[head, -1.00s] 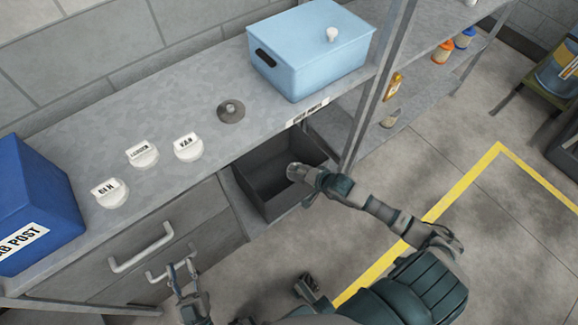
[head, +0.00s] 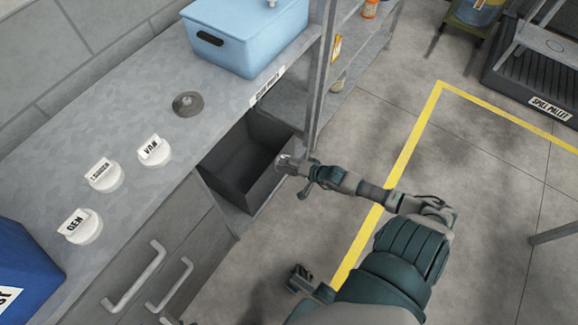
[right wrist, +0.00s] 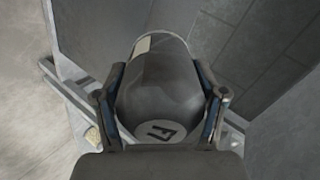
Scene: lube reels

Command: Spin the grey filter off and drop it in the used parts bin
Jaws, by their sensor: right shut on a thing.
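The grey filter (right wrist: 160,85) fills the middle of the right wrist view, with a dark mark on its near end and a pale band near its far end. The fingers of my right gripper (right wrist: 162,105) are shut on its two sides. In the head view my right gripper (head: 290,163) is at the right side of the dark, open used parts bin (head: 232,178). The filter's height against the bin's rim is hard to tell.
The bin sits in a bay below the metal counter (head: 120,125), beside a shelf post (head: 318,90). A light blue lidded box (head: 240,40), a round grey disc (head: 187,104) and white labelled caps (head: 153,151) are on the counter.

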